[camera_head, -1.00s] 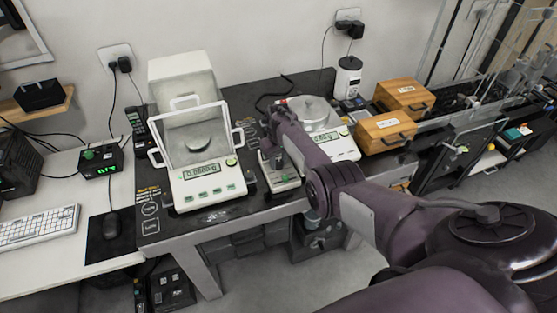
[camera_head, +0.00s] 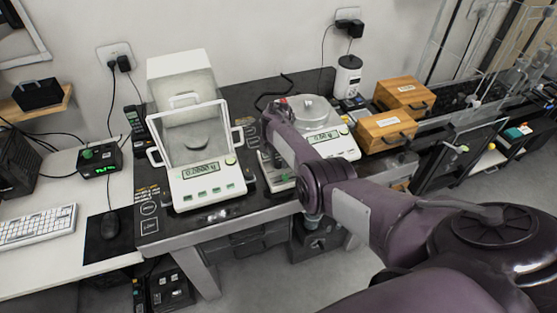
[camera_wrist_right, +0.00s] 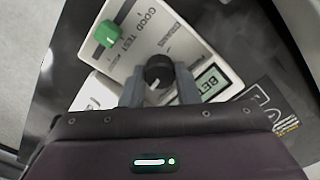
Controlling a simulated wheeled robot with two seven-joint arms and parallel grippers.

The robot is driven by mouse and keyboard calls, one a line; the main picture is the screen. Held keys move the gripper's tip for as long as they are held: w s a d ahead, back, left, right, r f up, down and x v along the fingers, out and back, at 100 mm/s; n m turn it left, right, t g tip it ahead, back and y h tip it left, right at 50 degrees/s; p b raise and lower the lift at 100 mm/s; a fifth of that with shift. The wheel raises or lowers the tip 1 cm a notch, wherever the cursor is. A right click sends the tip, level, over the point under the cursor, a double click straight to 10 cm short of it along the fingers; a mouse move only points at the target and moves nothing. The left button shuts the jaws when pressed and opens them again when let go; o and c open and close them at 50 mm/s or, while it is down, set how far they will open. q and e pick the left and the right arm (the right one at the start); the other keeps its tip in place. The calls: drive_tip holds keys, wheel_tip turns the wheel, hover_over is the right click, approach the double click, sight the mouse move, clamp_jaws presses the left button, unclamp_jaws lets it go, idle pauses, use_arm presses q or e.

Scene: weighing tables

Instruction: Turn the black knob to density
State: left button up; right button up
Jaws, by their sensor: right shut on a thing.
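The black knob (camera_wrist_right: 158,70) is on a white panel (camera_wrist_right: 125,65) in the right wrist view. A pale pointer line shows on the knob's face, but the setting it marks is too small to read. My right gripper (camera_wrist_right: 159,84) is shut on the black knob, one finger on each side. A green knob (camera_wrist_right: 105,34) and a small display (camera_wrist_right: 211,82) are on the same panel. In the head view my right arm hides the knob and most of the panel (camera_head: 279,184). My left gripper is in neither view.
A white balance with a raised shield (camera_head: 208,187) stands to the left of my right arm. Another balance with a round pan (camera_head: 312,108) is behind it to the right. Two wooden boxes (camera_head: 386,130) (camera_head: 403,94) are farther right on the dark table.

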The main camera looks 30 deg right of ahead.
sight(279, 161)
drive_tip(key=m, duration=0.4)
drive_tip(key=shift+w+r+b, duration=0.1)
drive_tip(key=shift+b, duration=0.25)
drive_tip(key=shift+d, duration=0.1)
idle(0.3)
drive_tip(key=o, duration=1)
drive_tip(key=shift+c, duration=0.2)
drive_tip(key=shift+r, duration=0.1)
wheel_tip(279, 161, up, 8)
drive_tip(key=shift+f+p, duration=0.25)
drive_tip(key=shift+p, duration=0.45)
